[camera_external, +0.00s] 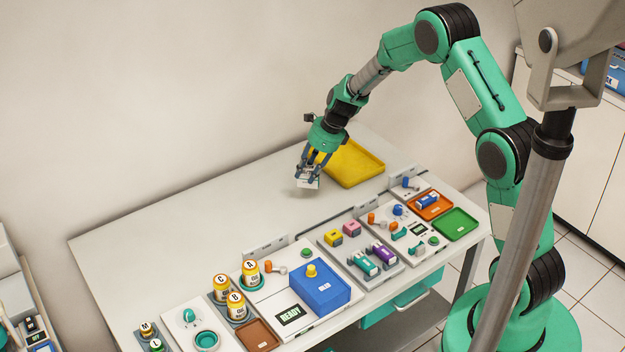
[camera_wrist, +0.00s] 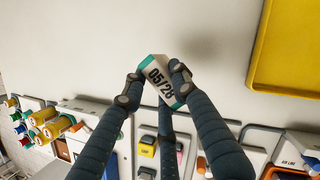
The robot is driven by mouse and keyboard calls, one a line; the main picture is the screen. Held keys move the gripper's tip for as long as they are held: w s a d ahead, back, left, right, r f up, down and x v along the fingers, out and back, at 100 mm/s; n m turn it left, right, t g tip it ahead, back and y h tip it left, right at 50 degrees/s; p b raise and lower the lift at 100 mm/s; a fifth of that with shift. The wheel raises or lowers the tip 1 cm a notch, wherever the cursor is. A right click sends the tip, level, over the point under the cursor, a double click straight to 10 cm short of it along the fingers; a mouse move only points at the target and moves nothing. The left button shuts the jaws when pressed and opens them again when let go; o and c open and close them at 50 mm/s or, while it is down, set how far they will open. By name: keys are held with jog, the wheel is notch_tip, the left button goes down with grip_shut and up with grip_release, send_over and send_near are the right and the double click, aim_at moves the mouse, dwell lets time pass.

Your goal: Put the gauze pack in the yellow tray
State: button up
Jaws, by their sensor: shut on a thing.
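The gauze pack looks to be the small white pack with teal ends marked "05/28" (camera_wrist: 158,80); it also shows in the external view (camera_external: 307,184). My gripper (camera_external: 308,178) is shut on it, with fingers on both sides of the pack in the wrist view (camera_wrist: 155,85). The pack is tilted in the wrist view and appears held above the table. The yellow tray (camera_external: 354,164) lies on the back right of the table, just right of and behind my gripper. Its near corner area shows at the right of the wrist view (camera_wrist: 290,50). The visible tray floor is empty.
The white table (camera_external: 190,235) is clear left of my gripper. Along its front edge stand labelled bottles (camera_external: 250,273), a blue box (camera_external: 320,288), small coloured blocks, an orange tray (camera_external: 430,207) and a green tray (camera_external: 456,223). A wall runs behind the table.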

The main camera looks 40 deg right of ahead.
jog(key=s+d+m, duration=0.1)
jog(key=d+m, duration=0.1)
jog(key=d, duration=0.7)
jog(key=s+d+f+m+h+b, duration=0.1)
jog(key=s+d+m, duration=0.1)
jog(key=d, duration=0.8)
jog(key=shift+s+d+f+t, duration=0.2)
jog(key=shift+f+t, duration=0.1)
jog(key=shift+t, duration=0.1)
jog(key=shift+w, duration=0.1)
jog(key=b, duration=0.3)
send_over(340, 161)
jog(key=shift+w+d+f, duration=0.1)
jog(key=shift+f, duration=0.65)
jog(key=shift+f, duration=0.1)
jog(key=shift+f+b, duration=0.65)
jog(key=shift+f, duration=1)
jog(key=shift+f, duration=0.1)
jog(key=o, duration=0.9)
